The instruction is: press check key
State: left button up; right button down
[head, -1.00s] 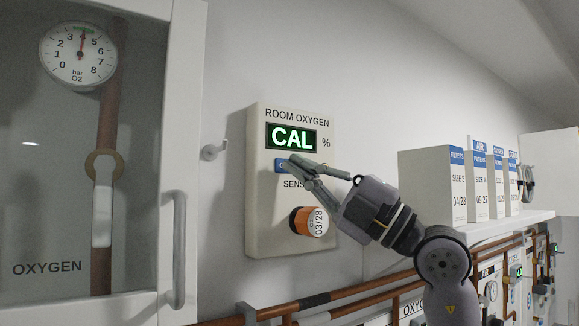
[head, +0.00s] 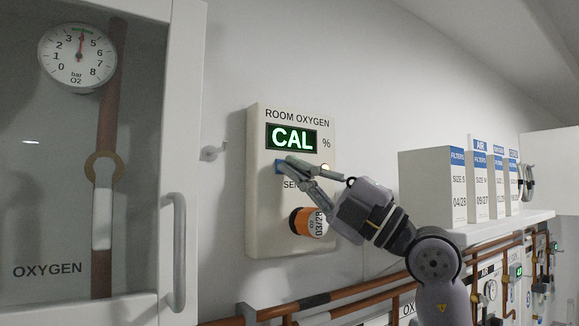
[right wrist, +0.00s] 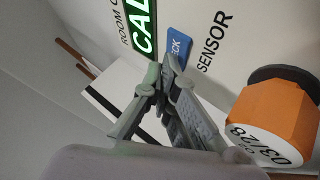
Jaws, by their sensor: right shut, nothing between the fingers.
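The blue check key (head: 279,167) sits on the white room oxygen panel (head: 262,225), below a green display (head: 291,138) reading CAL. My right gripper (head: 290,162) is shut and empty, its fingertips at the key and covering its right part in the head view. In the right wrist view the key (right wrist: 179,46) shows the letters ECK, and my shut fingertips (right wrist: 165,68) are right beside its lower left edge. I cannot tell whether they touch it. My left gripper is not in view.
An orange sensor (head: 301,221) marked 03/28 protrudes from the panel below my fingers. A glass-fronted oxygen cabinet (head: 184,90) with a handle stands at the left. Filter boxes (head: 425,185) stand on a shelf at the right, above copper pipes (head: 340,290).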

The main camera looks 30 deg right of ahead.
jog(key=shift+w, duration=0.15)
dwell(0.5)
jog(key=shift+s+d, duration=0.1)
jog(key=shift+s, duration=0.6)
jog(key=s+b, duration=0.1)
jog(key=s, duration=0.4)
jog(key=shift+d, duration=0.15)
dwell(0.8)
